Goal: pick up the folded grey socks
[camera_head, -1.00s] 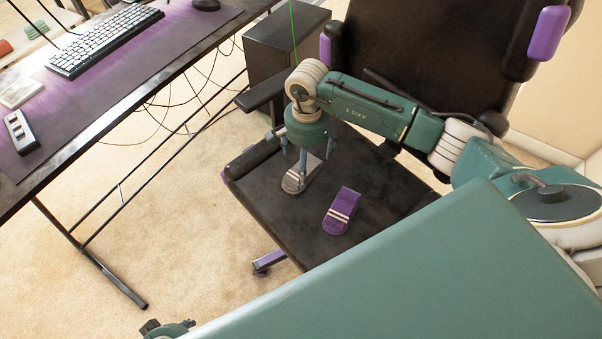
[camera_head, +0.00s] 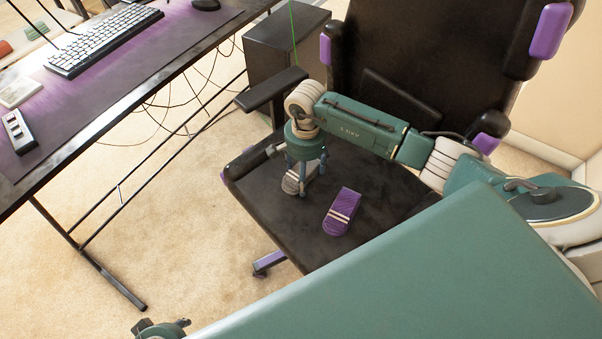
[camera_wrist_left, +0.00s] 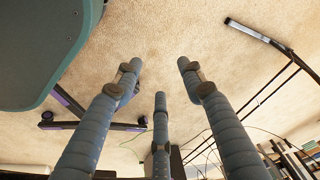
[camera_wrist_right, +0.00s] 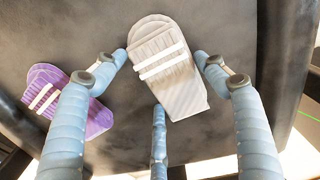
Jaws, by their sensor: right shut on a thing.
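The folded grey socks (camera_head: 290,183) lie on the black chair seat, with two pale stripes across them. They also show in the right wrist view (camera_wrist_right: 165,70), between the fingers. My right gripper (camera_head: 303,188) points down over them and is shut on them; its fingers partly hide them in the head view. In the right wrist view (camera_wrist_right: 161,62) one finger is on each side, with a third finger below. I cannot see clear space under the socks. My left gripper (camera_wrist_left: 158,66) is open and empty above the beige carpet.
Folded purple socks (camera_head: 342,212) lie on the seat (camera_head: 270,215) beside the grey ones. The chair's armrest (camera_head: 272,88) and backrest (camera_head: 425,50) stand close to my right arm. A desk (camera_head: 130,90) with a keyboard (camera_head: 105,40) is at left. Carpet between desk and chair is clear.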

